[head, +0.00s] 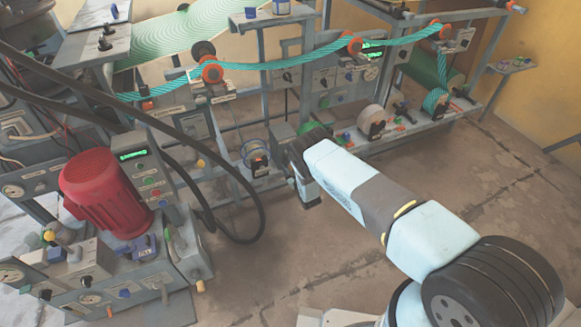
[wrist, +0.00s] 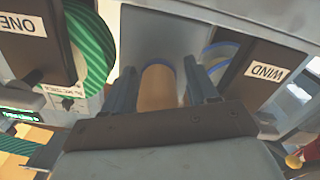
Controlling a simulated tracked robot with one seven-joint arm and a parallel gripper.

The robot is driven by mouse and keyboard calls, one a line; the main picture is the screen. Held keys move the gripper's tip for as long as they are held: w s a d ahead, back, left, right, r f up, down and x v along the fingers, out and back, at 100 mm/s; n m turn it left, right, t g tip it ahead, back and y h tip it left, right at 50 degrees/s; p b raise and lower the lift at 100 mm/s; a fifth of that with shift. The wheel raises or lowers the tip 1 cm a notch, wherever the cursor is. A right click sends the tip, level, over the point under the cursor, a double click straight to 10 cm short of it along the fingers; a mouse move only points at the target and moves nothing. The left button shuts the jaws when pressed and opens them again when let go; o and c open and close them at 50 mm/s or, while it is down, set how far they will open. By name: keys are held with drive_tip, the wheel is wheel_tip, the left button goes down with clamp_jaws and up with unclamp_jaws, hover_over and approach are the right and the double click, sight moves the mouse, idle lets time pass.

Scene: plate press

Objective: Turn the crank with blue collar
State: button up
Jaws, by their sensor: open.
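My gripper (wrist: 160,78) is open in the wrist view, with one finger on each side of a tan cylindrical handle (wrist: 158,90). A blue collar (wrist: 159,67) rings the far end of this handle, against a grey surface. A narrow gap shows between the handle and the right finger; I cannot tell whether the left finger touches. The handle's near end is hidden behind my gripper's body. In the head view my gripper (head: 303,180) is low at the machine's front, and I cannot make out the blue-collared crank there.
A "WIND" label (wrist: 267,72) on a dark block is at right, and a green striped coil (wrist: 92,52) is at left. In the head view a red motor (head: 103,190), dark hoses (head: 240,178) and a teal rope (head: 285,63) are near. Open floor (head: 465,185) lies at right.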

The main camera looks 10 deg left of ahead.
drive_tip(key=c, duration=1.1)
drive_tip(key=shift+s+a, duration=0.1)
drive_tip(key=shift+a, duration=0.05)
